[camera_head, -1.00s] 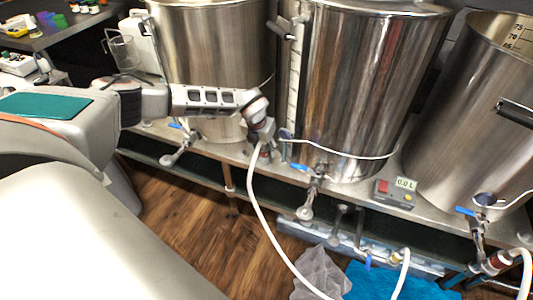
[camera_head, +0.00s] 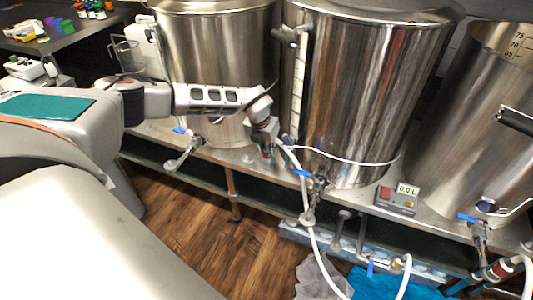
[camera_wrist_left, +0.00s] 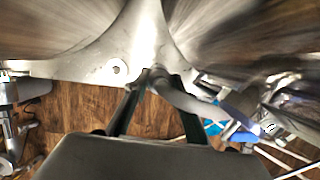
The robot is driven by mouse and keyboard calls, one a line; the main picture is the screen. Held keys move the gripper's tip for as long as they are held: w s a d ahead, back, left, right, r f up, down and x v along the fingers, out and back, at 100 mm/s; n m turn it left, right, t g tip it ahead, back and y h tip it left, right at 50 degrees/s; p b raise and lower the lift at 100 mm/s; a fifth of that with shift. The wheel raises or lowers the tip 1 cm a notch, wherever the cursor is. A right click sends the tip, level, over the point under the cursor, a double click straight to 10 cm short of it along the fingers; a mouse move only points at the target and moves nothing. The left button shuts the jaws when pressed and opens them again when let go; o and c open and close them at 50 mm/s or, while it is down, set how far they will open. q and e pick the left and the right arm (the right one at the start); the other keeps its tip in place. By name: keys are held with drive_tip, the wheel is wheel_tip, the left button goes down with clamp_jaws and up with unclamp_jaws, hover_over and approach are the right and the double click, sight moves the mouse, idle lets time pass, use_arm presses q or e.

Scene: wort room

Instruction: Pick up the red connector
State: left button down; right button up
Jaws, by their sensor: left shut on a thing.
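My left gripper (camera_head: 268,153) is in front of the gap between the left and middle kettles, just above the steel stand. In the left wrist view its fingers (camera_wrist_left: 155,78) close in on the end of a white hose (camera_wrist_left: 185,100), which leads off to the right. In the head view the hose (camera_head: 305,200) runs from the gripper past the middle kettle's valve to the floor. I cannot make out a red part at the grip. A red connector piece (camera_head: 500,267) shows on another white hose at the lower right.
Three steel kettles, left (camera_head: 220,70), middle (camera_head: 355,90) and right (camera_head: 465,120), stand on the stand. A blue-handled valve (camera_head: 317,186) juts out by the hose. A display box (camera_head: 397,197) sits to the right. The wooden floor (camera_head: 205,225) is open in front.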

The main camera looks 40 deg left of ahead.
use_arm(q)
wheel_tip(320, 180, up, 15)
drive_tip(key=p, duration=0.3)
drive_tip(key=shift+r, duration=0.15)
use_arm(e)
drive_tip(key=shift+a+r, duration=0.1)
drive_tip(key=shift+r, duration=0.75)
drive_tip(key=shift+s, duration=0.1)
